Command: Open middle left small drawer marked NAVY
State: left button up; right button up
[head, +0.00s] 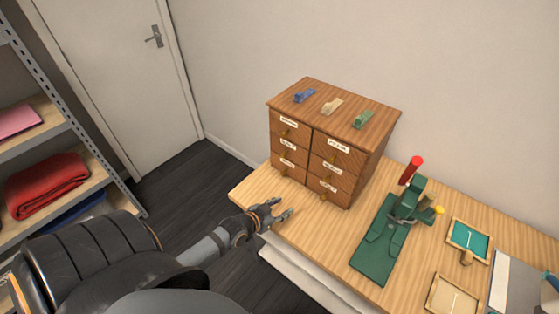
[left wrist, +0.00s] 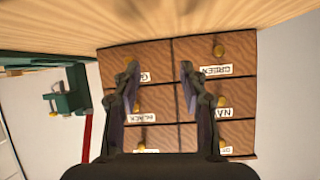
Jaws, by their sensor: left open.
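A small brown wooden cabinet (head: 333,115) stands on the table with two columns of three small drawers, all looking shut. The middle left drawer (head: 278,146) has a white label and a brass knob. In the left wrist view, which is upside down, the NAVY drawer (left wrist: 242,100) is at the right, its label partly hidden by a finger. My left gripper (head: 285,207) is open and empty, low over the table's front edge, apart from the cabinet. In the left wrist view its fingers (left wrist: 160,64) point toward the drawer fronts. My right gripper is out of view.
Blue, cream and green clips (head: 332,106) lie on the cabinet. A green press (head: 376,245) with a red handle stands to its right, beside small framed trays (head: 468,241). A shelf with folded cloth (head: 47,185) is at left. The table (head: 325,228) before the cabinet is clear.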

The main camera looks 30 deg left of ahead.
aim_at(282, 157)
pick_arm(q)
jog(key=w+a+r+n+t+y, duration=0.1)
jog(key=w+a+r+t+y, duration=0.1)
jog(key=a+r+t, duration=0.65)
jog(key=w+g+b, duration=0.1)
jog(key=w, duration=0.2)
jog(key=w+f+b, duration=0.1)
jog(key=w+b, duration=0.1)
jog(key=w, duration=0.2)
jog(key=w+f+g+b, duration=0.1)
jog(key=w, duration=0.3)
jog(key=shift+a+g+b, duration=0.35)
jog(key=shift+a, duration=0.05)
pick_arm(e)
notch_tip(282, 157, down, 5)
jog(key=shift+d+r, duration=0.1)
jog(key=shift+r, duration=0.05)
pick_arm(q)
jog(key=shift+c, duration=0.3)
grip_shut()
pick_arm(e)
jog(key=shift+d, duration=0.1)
